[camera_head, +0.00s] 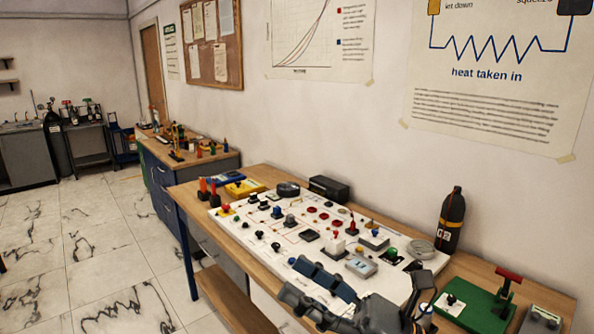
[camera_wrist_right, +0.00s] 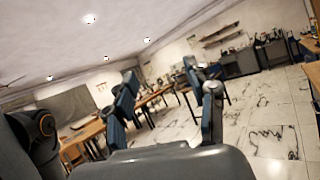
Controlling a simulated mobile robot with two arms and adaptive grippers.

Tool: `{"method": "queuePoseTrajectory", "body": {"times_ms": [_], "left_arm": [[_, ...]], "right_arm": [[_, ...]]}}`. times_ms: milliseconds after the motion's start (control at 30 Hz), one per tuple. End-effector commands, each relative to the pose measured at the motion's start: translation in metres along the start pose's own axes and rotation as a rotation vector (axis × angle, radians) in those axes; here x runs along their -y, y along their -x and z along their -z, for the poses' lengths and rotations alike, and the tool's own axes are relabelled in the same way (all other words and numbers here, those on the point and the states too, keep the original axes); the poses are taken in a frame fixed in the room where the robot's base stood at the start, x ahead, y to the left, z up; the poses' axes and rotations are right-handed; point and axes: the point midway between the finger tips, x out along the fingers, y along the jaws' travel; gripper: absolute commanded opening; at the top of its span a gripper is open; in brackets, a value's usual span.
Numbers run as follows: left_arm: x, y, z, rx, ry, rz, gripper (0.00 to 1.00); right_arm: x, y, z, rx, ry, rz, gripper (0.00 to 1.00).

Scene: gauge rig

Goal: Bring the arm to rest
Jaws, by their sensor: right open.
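My right arm comes in at the bottom of the head view, and its gripper (camera_head: 292,278) points left. Its two dark blue-grey fingers are spread apart with nothing between them. The gripper appears over the front edge of the white rig board (camera_head: 238,236); its height above the board is hard to tell. In the right wrist view the two fingers of my right gripper (camera_wrist_right: 170,88) stand apart, with only the distant room between them. My left gripper is in neither view.
The board, on a wooden bench (camera_head: 196,196), carries several knobs, switches and small boxes. A black bottle (camera_head: 452,222) stands behind its right end. A green device with a red handle (camera_head: 478,305) sits at the right. Open tiled floor (camera_head: 90,255) lies left.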

Motion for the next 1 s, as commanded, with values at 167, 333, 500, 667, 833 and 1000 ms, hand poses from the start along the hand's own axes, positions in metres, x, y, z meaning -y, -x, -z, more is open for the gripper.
{"method": "queuePoseTrajectory", "body": {"times_ms": [167,333,500,667,833,1000], "left_arm": [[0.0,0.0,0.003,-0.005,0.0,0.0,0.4],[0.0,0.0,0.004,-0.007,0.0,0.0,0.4],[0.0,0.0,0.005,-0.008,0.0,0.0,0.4],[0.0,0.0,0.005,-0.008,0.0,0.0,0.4],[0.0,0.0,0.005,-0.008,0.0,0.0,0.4],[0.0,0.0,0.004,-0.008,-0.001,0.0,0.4]], "right_arm": [[0.072,0.054,-0.013,0.379,-0.615,0.421,0.55],[0.122,0.152,0.039,0.75,-1.165,0.833,0.55],[0.113,0.251,0.122,1.102,-1.58,1.226,0.55],[0.067,0.317,0.188,1.385,-1.815,1.548,0.55],[0.012,0.356,0.23,1.604,-1.928,1.81,0.55],[-0.042,0.381,0.256,-1.562,1.723,-1.789,0.55]]}}
